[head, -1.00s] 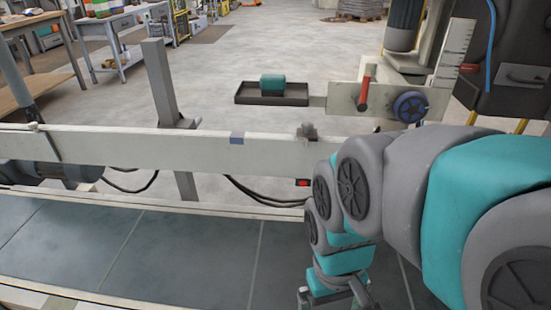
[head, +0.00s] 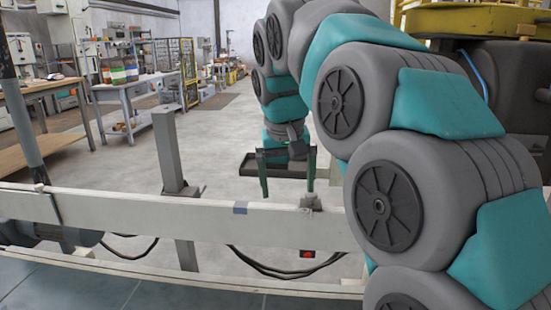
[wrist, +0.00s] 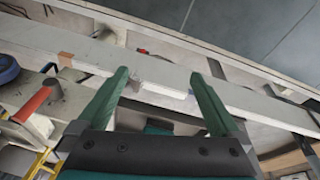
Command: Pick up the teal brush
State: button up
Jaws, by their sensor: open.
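The dark shallow tray (head: 248,165) shows on the far side of the white rail in the head view, partly covered by my gripper. The teal brush is not clearly visible now; my gripper stands in front of the part of the tray where a teal block lay earlier. My gripper (head: 287,194) points down in front of the tray, its two green fingers wide apart. In the wrist view my gripper (wrist: 159,73) is open, with the white rail showing between and beyond its fingers. A small teal patch shows low between them; I cannot tell what it belongs to.
The long white rail (head: 130,214) crosses in front, with a small grey fitting (head: 311,201) on it close to my right finger. A grey post (head: 170,150) stands to the left. In the wrist view a red handle (wrist: 32,104) and blue knob (wrist: 8,69) are at the left.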

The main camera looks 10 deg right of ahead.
aim_at(281, 163)
jog(key=w+r+m+t, duration=0.2)
jog(key=w+r, duration=0.6)
jog(key=w, duration=0.2)
jog(key=shift+p+x, duration=0.3)
jog(key=shift+x, duration=3.45)
jog(key=shift+r, duration=0.1)
jog(key=shift+c, duration=0.4)
jog(key=c, duration=1.4)
jog(key=shift+r, duration=0.2)
